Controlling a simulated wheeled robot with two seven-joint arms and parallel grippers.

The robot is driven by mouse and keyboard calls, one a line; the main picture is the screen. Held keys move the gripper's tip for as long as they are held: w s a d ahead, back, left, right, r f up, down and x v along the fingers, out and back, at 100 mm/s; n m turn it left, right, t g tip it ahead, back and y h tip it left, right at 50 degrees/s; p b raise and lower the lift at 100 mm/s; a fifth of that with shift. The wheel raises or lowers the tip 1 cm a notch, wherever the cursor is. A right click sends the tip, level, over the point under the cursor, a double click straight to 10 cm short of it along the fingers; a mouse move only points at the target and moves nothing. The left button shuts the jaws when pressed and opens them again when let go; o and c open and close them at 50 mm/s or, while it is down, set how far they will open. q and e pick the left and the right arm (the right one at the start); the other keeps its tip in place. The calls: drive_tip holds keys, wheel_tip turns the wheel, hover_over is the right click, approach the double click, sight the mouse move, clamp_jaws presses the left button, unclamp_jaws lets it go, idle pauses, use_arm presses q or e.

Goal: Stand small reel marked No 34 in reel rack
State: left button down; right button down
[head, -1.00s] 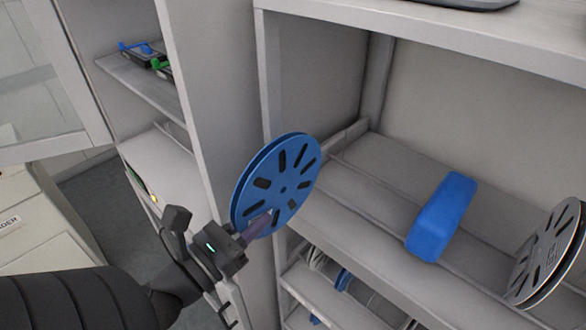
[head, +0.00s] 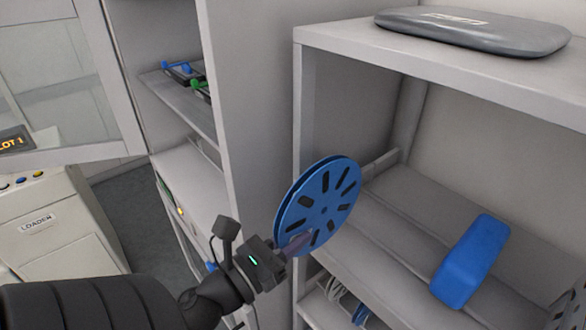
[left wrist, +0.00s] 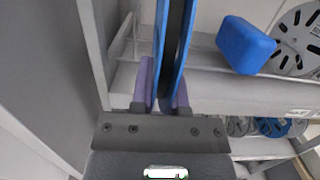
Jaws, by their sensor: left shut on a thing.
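A small blue reel (head: 336,206) with dark slots is held upright by its lower rim in my left gripper (head: 298,242). Its number cannot be read. The left wrist view shows the reel (left wrist: 173,45) edge-on between the two purple fingers of the gripper (left wrist: 162,88), which are shut on it. In the head view the reel overlaps the left post and the left end of an open shelf (head: 400,240) with long ridges. The shelf seems to be the reel rack, and I cannot tell if the reel touches it. My right gripper is not in view.
A blue block (head: 470,262) lies on the ridged shelf, right of the reel. A grey reel (left wrist: 300,40) stands beyond it in the left wrist view. More reels (left wrist: 275,127) stand on the level below. A grey case (head: 470,30) lies on top. A cabinet panel (head: 250,110) rises at left.

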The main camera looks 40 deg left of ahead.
sight(351, 200)
use_arm(q)
drive_tip(key=shift+w, duration=0.25)
drive_tip(key=w+p, duration=0.1)
drive_tip(key=w, duration=0.3)
drive_tip(key=w+p, duration=0.1)
drive_tip(key=w, duration=0.3)
drive_tip(key=w+p, duration=0.1)
drive_tip(key=w, duration=0.3)
drive_tip(key=shift+w+d+f+p, duration=0.1)
drive_tip(key=shift+d+f+p, duration=0.05)
drive_tip(key=shift+d+p, duration=0.25)
drive_tip(key=shift+w+d, duration=0.1)
drive_tip(key=shift+w, duration=0.2)
drive_tip(key=shift+w+f+b, duration=0.6)
drive_tip(key=shift+f+b, duration=0.3)
drive_tip(key=shift+b, duration=0.05)
drive_tip(key=shift+w+f+b, duration=0.3)
drive_tip(key=shift+w+f, duration=0.05)
drive_tip(key=shift+f, duration=0.1)
drive_tip(key=c, duration=0.5)
unclamp_jaws()
drive_tip(key=shift+c, duration=0.2)
